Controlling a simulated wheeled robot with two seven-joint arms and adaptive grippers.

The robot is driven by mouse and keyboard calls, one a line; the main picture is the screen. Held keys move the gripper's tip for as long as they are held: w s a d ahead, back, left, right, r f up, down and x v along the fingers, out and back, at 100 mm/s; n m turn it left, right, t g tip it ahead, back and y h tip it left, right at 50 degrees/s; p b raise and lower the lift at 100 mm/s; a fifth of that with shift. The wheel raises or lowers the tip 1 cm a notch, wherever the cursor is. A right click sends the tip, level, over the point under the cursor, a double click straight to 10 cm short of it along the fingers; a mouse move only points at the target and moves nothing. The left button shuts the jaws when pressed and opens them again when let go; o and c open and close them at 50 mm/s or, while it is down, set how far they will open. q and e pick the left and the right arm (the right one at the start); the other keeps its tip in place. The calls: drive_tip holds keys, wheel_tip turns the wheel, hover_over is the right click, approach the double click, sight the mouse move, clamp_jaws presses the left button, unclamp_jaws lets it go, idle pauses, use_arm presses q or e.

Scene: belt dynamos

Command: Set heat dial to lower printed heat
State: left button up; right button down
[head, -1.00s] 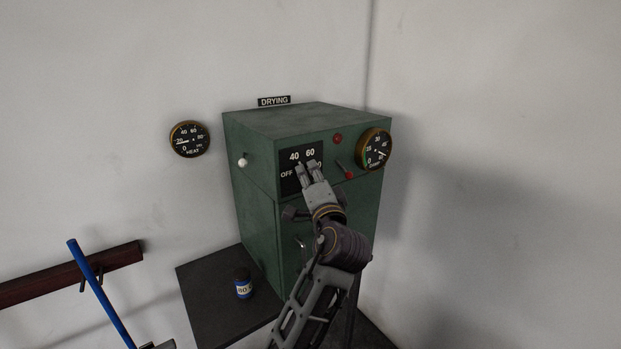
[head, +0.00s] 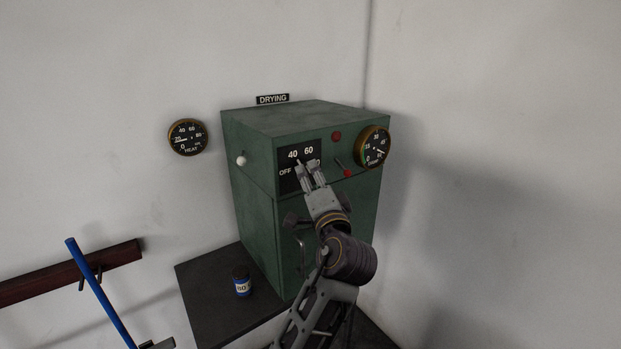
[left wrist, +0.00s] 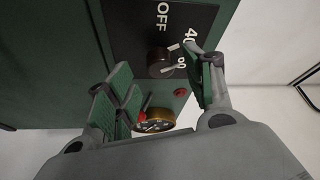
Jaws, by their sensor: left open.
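The heat dial is a dark round knob (left wrist: 158,63) with a light pointer, on a black plate (head: 285,156) on the green drying cabinet's (head: 256,180) front. The plate prints OFF, 40, 60 and a partly covered number at the right. In the head view my left gripper (head: 309,172) is in front of the plate and mostly hides the knob. In the left wrist view my left gripper (left wrist: 165,77) is open, with the knob seen between and beyond its fingers; I cannot tell whether they touch it. A small jar (head: 242,284) has a pale label, too small to read surely. My right gripper is out of view.
A red-tipped lever (head: 344,168), a red lamp (head: 336,136) and a round gauge (head: 373,147) are right of the plate. A heat gauge (head: 187,137) hangs on the left wall. A white knob (head: 241,160) is on the cabinet's side. The jar stands on a dark table (head: 205,300).

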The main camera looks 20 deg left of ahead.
use_arm(q)
drive_tip(key=shift+v, duration=2.65)
drive_tip(key=shift+d, duration=0.1)
drive_tip(key=shift+f, duration=0.15)
